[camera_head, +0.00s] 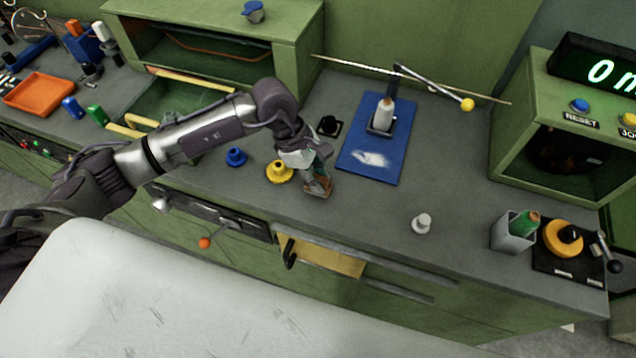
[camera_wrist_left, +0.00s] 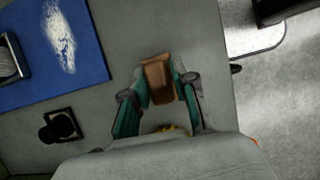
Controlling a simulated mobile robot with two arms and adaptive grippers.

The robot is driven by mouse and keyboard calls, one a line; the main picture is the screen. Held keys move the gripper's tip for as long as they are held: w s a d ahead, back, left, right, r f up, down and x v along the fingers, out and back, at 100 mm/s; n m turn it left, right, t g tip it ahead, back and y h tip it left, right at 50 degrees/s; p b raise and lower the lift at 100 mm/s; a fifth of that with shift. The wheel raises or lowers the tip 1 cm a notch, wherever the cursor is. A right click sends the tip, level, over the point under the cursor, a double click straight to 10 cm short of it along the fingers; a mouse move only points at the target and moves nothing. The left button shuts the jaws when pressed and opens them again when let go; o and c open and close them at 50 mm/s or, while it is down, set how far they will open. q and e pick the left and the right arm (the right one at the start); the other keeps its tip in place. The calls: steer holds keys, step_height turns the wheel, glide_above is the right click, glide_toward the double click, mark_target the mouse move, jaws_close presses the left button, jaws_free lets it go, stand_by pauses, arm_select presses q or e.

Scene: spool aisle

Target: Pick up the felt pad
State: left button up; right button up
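A small brown block (camera_wrist_left: 158,80), which I take to be the felt pad, is between the green fingertips of my left gripper (camera_wrist_left: 161,88) in the left wrist view. In the head view the brown block (camera_head: 318,188) shows at the tip of my left gripper (camera_head: 314,176), low over the grey bench, right of a yellow spool. The fingers lie close along both sides of the block. I cannot tell whether they press on it, or whether it rests on the bench. My right gripper is not in view.
A blue mat (camera_head: 364,166) with a white patch and an upright spool stand lies right of the gripper. A small black holder (camera_head: 328,126) is behind it. A yellow spool (camera_head: 279,172) and a blue spool (camera_head: 236,156) stand left. The bench front edge is close.

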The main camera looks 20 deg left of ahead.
mark_target(321, 182)
arm_select(q)
jaws_close()
steer(key=shift+r, duration=0.45)
steer(key=r, duration=0.1)
steer(key=r+b, duration=0.1)
steer(key=d+r+b, duration=0.1)
steer(key=shift+s+r, duration=0.3)
steer(key=shift+s, duration=0.05)
steer(key=s+d+r+b, duration=0.2)
steer(key=s+d+r, duration=0.4)
steer(key=d, duration=0.2)
steer(key=shift+s+r, duration=0.25)
steer(key=shift+d, duration=0.1)
